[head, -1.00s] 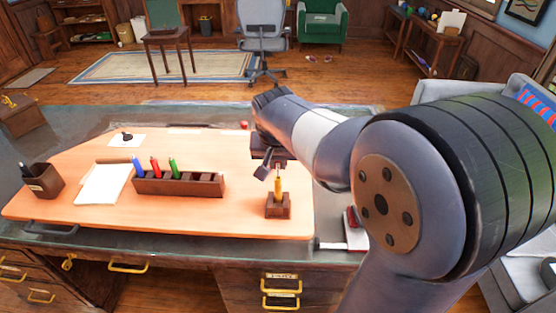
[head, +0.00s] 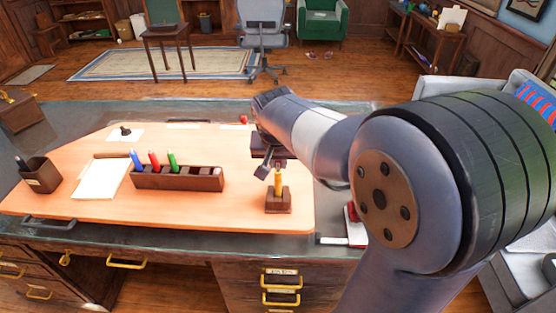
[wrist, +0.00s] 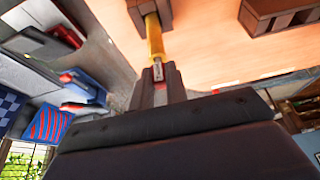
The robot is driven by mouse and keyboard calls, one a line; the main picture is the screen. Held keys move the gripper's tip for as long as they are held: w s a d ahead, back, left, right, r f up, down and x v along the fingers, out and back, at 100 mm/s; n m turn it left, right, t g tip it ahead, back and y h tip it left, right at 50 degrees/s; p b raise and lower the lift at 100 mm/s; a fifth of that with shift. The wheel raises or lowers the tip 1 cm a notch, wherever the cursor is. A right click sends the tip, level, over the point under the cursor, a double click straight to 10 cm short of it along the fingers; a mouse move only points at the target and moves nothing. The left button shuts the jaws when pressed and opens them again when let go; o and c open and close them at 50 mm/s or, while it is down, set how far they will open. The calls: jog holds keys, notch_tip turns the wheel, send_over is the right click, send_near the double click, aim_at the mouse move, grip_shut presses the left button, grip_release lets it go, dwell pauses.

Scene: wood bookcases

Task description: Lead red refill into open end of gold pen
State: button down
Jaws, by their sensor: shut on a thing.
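The gold pen (head: 278,184) stands upright in a small dark wooden holder (head: 278,204) near the board's front right edge. My gripper (head: 276,166) is directly above the pen. In the wrist view the gripper (wrist: 158,82) is shut on a thin piece showing red and silver, the red refill (wrist: 157,75). The refill lines up with the upper end of the gold pen (wrist: 154,38). The fingers hide most of the refill, so I cannot tell how far it is inside the pen.
A dark wooden rack (head: 178,178) with blue, red and green pens stands left of the holder. A pen cup (head: 42,175) and white paper (head: 101,179) lie farther left. A red and white object (head: 355,226) is beside the board's right edge.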

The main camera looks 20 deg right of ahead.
jog(key=shift+f+b, duration=0.3)
jog(key=shift+f, duration=0.1)
dwell(0.3)
jog(key=c, duration=1.3)
grip_release()
jog(key=shift+r, duration=0.1)
jog(key=v, duration=1)
jog(key=shift+s+r, duration=0.15)
jog(key=shift+r, duration=0.15)
jog(key=x, duration=1)
jog(key=shift+w+f, duration=0.2)
jog(key=shift+f, duration=0.15)
jog(key=shift+r, duration=0.2)
